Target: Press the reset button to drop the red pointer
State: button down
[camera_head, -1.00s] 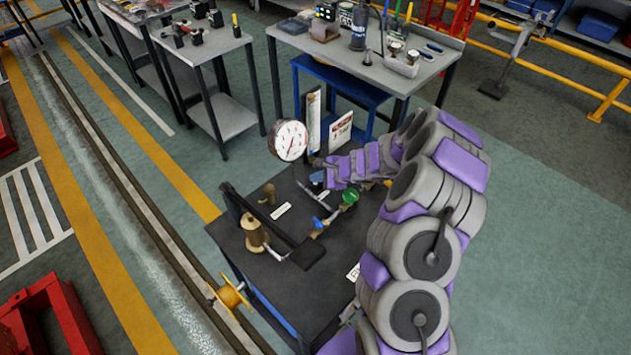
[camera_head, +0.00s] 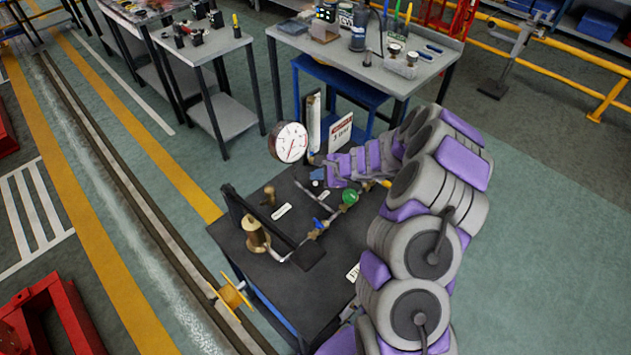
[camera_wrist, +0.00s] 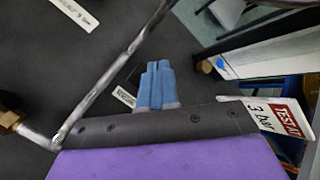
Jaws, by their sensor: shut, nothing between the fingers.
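The pressure gauge (camera_head: 288,142) with a white dial and red marking stands at the back left of the dark bench top (camera_head: 335,239). Its pointer is too small to read exactly. My gripper (camera_wrist: 156,66) shows in the wrist view as two blue fingers, shut and empty, over the dark surface. A small white label (camera_wrist: 124,96) with partly hidden lettering lies just left of the fingers. In the head view, my gripper (camera_head: 317,175) is a small blue shape right of and below the gauge. I cannot make out the reset button; the fingers may hide it.
A metal pipe (camera_wrist: 110,82) runs beside the fingers. A "TEST AT 3 bar" card (camera_wrist: 273,118) stands right of the gripper. A green valve handle (camera_head: 350,197), a blue valve handle (camera_head: 319,223) and a brass fitting (camera_head: 256,234) are on the bench.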

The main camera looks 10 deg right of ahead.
notch_tip(320, 180, up, 5)
jog(key=p, duration=0.3)
jog(key=shift+p, duration=0.4)
dwell(0.7)
